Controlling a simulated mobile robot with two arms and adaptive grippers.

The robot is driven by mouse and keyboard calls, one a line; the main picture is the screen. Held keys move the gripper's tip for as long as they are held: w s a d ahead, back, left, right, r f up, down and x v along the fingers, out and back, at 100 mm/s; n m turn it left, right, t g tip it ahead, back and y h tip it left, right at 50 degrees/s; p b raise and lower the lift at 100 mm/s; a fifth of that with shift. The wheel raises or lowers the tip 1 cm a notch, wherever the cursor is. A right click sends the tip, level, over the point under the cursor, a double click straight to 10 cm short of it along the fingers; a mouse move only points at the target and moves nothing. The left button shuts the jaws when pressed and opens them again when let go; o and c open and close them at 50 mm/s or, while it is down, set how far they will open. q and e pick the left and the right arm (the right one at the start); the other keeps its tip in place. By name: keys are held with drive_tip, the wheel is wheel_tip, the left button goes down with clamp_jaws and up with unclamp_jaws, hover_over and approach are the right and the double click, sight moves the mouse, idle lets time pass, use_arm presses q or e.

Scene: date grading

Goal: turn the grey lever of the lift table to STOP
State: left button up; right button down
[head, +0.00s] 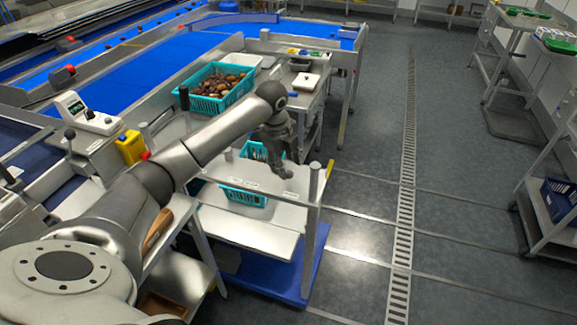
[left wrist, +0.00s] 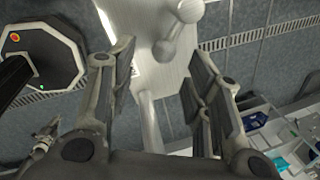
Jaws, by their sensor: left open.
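The lift table (head: 235,228) has a pale top with teal crates on it, and it stands at the centre of the head view. My left gripper (head: 283,170) hangs fingers-down over its right part. In the left wrist view my left gripper (left wrist: 165,60) is open, with one finger on each side. A grey lever (left wrist: 175,35) with rounded ends shows between and beyond the fingertips, over a pale surface; the fingers do not appear closed on it. In the head view the gripper hides the lever. I cannot read any STOP mark or tell the lever's setting. My right gripper is not in view.
A teal crate of dates (head: 215,88) stands behind the arm. Another teal crate (head: 245,192) is close to the gripper. The floor (head: 370,225) to the right is clear.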

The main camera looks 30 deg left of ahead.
sight(288, 171)
use_arm(q)
drive_tip(key=f, duration=0.2)
drive_tip(key=w+f, duration=0.1)
drive_tip(key=f, duration=0.1)
drive_tip(key=shift+w+p, duration=0.2)
drive_tip(key=shift+p, duration=0.2)
drive_tip(key=shift+f, duration=0.15)
drive_tip(key=shift+s+d, duration=0.1)
clamp_jaws()
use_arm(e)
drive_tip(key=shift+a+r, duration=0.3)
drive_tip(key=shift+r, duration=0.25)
